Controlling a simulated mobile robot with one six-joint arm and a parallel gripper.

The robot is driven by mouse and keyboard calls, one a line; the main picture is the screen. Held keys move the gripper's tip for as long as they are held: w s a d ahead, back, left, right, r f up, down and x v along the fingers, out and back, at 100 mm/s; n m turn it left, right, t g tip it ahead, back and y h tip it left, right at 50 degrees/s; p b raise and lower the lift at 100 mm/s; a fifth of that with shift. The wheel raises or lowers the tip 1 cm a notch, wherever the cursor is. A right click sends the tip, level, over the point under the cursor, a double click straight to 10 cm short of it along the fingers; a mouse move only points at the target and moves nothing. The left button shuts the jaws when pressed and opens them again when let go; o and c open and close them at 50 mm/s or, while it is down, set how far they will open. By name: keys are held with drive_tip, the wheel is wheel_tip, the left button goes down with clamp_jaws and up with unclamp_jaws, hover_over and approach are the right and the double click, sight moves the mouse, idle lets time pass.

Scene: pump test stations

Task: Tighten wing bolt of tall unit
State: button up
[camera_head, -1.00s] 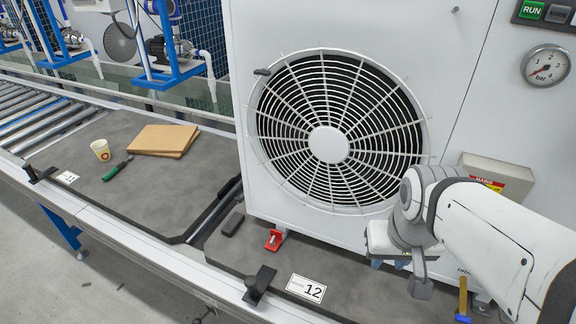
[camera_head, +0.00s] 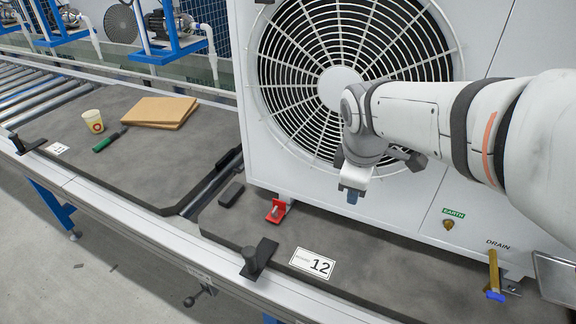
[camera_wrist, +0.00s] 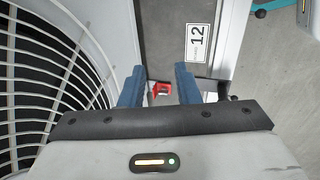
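The tall unit (camera_head: 470,130) is a white cabinet with a large round fan grille, standing on the dark mat. A red bracket (camera_head: 278,210) with a small pale metal part sits at its lower left foot; it also shows in the wrist view (camera_wrist: 162,88). A small brass fitting (camera_head: 448,224) sits under the green EARTH label. I cannot tell which of these carries the wing bolt. My gripper (camera_head: 352,195) hangs in front of the grille's lower edge, right of and above the red bracket. In the wrist view its blue fingers (camera_wrist: 158,78) are apart, with nothing between them.
A black clamp post (camera_head: 259,258) and a "12" label (camera_head: 312,263) are at the front edge. A cup (camera_head: 93,121), a green-handled tool (camera_head: 108,141) and cardboard (camera_head: 158,111) lie on the left mat.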

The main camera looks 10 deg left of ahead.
drive_tip(key=w+a+f+n+b, duration=0.7)
drive_tip(key=a+f+n+b, duration=0.1)
drive_tip(key=a+f+n, duration=0.2)
drive_tip(key=n+t+b, duration=0.1)
drive_tip(key=n+b, duration=0.6)
drive_tip(key=n, duration=0.2)
approach(274, 210)
drive_tip(key=f, duration=0.2)
drive_tip(key=shift+h, duration=0.3)
drive_tip(key=b+x, duration=0.1)
drive_tip(key=x, duration=0.1)
drive_tip(key=b+x, duration=0.1)
drive_tip(key=x, duration=0.1)
drive_tip(key=b+x, duration=0.1)
drive_tip(key=x, duration=0.2)
drive_tip(key=shift+w+a, duration=0.15)
drive_tip(key=shift+w, duration=0.15)
drive_tip(key=shift+r, duration=0.1)
clamp_jaws()
drive_tip(key=shift+a, duration=0.15)
drive_tip(key=shift+r, duration=0.1)
